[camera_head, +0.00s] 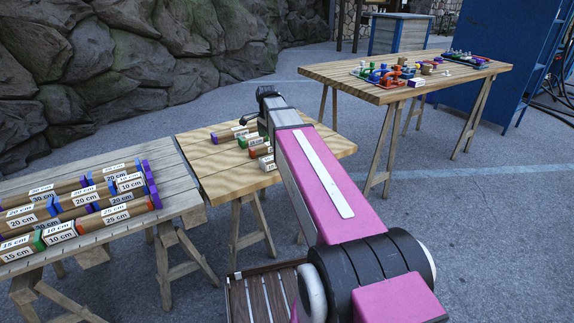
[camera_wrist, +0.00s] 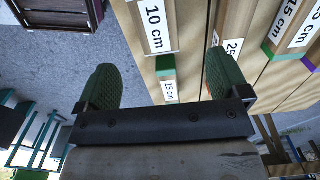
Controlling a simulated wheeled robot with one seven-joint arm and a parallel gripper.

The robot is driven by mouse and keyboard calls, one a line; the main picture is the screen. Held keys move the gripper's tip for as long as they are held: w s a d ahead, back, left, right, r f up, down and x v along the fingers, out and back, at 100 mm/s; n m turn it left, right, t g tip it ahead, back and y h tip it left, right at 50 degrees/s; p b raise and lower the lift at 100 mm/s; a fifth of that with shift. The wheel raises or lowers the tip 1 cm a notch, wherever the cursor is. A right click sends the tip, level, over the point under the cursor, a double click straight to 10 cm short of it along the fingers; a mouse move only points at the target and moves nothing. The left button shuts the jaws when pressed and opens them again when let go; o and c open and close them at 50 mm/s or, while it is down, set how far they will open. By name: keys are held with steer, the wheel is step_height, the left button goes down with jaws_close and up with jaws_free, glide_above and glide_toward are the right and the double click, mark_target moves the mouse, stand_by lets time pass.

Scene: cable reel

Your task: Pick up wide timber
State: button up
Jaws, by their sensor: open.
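Several timber pieces with white length labels lie on the small middle table (camera_head: 210,165), partly hidden by my arm. My gripper (camera_wrist: 160,80) is open and empty, with a green ribbed pad on each finger. In the wrist view, a green-ended timber labelled 15 cm (camera_wrist: 167,72) shows between the fingers. A timber labelled 10 cm (camera_wrist: 152,25) lies above it in the picture, and one labelled 25 cm (camera_wrist: 232,30) lies to the right. I cannot tell which piece is the wide timber. The fingertips are hard to make out in the head view.
The grey left table (camera_head: 172,193) holds rows of labelled timbers with coloured ends. The back right table (camera_head: 345,76) holds small coloured parts. A slatted wooden crate (camera_head: 262,297) stands at the bottom. A rock wall (camera_head: 130,60) rises behind; open pavement lies between the tables.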

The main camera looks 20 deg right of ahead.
mark_target(272, 157)
steer(key=shift+d+f, duration=0.15)
steer(key=shift+d, duration=0.35)
steer(key=shift+f, duration=0.25)
steer(key=shift+s+d+f, duration=0.1)
steer(key=shift+f, duration=5)
steer(key=c, duration=1)
